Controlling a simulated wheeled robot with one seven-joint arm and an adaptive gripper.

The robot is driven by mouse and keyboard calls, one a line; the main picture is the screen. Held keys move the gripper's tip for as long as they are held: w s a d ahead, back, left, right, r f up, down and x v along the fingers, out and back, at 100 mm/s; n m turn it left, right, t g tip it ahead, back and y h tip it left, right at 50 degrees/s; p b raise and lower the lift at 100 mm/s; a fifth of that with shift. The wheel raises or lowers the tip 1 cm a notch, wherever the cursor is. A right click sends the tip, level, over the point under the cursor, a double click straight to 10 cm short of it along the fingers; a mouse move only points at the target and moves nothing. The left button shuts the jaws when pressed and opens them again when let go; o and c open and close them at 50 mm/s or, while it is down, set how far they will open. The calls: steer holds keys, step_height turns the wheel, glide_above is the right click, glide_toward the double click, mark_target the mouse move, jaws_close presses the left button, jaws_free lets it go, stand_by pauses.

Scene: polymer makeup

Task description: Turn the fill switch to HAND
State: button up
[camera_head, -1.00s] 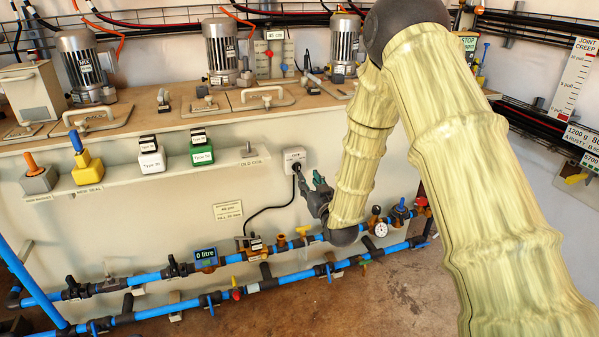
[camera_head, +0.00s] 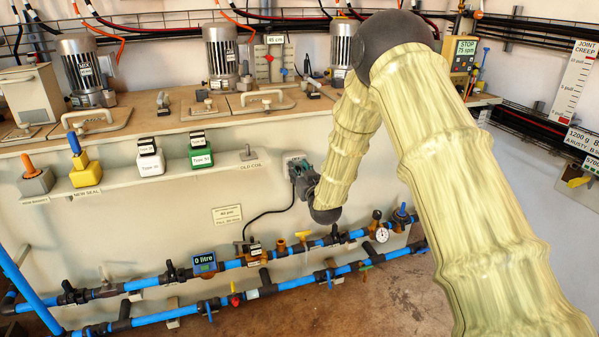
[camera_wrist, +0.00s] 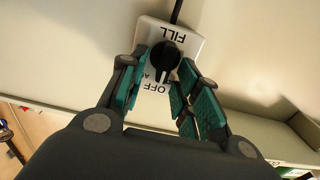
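The fill switch (camera_wrist: 163,60) is a round black knob on a white box marked FILL. In the wrist view its lettering is upside down. A pale mark on the knob points toward the OFF label; a label beside OFF is mostly hidden. My gripper (camera_wrist: 160,92) is open, with teal-padded fingers on the left and right of the knob and a gap between them. I cannot tell whether either finger touches it. In the head view my gripper (camera_head: 303,180) is in front of the switch box (camera_head: 292,157) and hides most of it.
A black cable (camera_head: 265,213) runs from the box down to the blue pipes (camera_head: 140,283). A notice plate (camera_head: 227,213) is on the tank wall to the left.

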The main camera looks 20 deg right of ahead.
jaws_close()
steer(key=n+p, duration=0.1)
steer(key=n, duration=0.2)
steer(key=a+n+p, duration=0.1)
steer(key=n, duration=0.5)
steer(key=shift+a+f+n+p, duration=0.2)
steer(key=shift+f+n+p, duration=0.05)
steer(key=shift+n+p, duration=0.15)
stand_by(0.6)
jaws_free()
steer(key=shift+f, duration=0.1)
